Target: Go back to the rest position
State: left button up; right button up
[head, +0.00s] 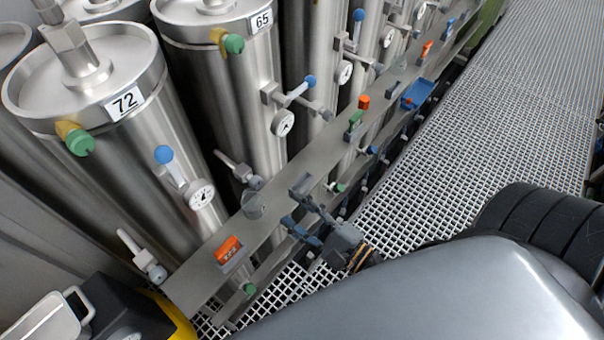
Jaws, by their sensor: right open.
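My right gripper (298,206) is near the middle of the head view, its dark fingers spread open and pointing up and left. Nothing shows between the fingers. It is in front of the long grey rail (195,273) that runs along the vessels, and I cannot tell whether it touches the rail. My left gripper does not show.
Steel vessels labelled 72 (125,102) and 65 (262,21) stand at the left, with gauges (200,194) and blue-knobbed valves (164,155) sticking out. The grating walkway (480,130) is clear toward the upper right.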

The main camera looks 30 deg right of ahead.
jog(key=shift+s+d, duration=0.2)
jog(key=shift+s, duration=0.35)
jog(key=s+d+f+n+g+h, duration=0.15)
jog(key=f+n, duration=0.25)
jog(key=f, duration=0.6)
jog(key=s+d+f+n+g+h+b, duration=0.1)
jog(key=d+f+n+g, duration=0.3)
jog(key=f, duration=0.7)
jog(key=s+d+f+n+g+h, duration=0.15)
jog(key=f+n, duration=0.35)
jog(key=f, duration=0.5)
jog(key=s+a+f+n+g+h+b, duration=0.1)
jog(key=s+f+n+g, duration=0.8)
jog(key=s+f, duration=1.1)
jog(key=shift+s+n+h, duration=0.6)
jog(key=shift+s+n, duration=0.2)
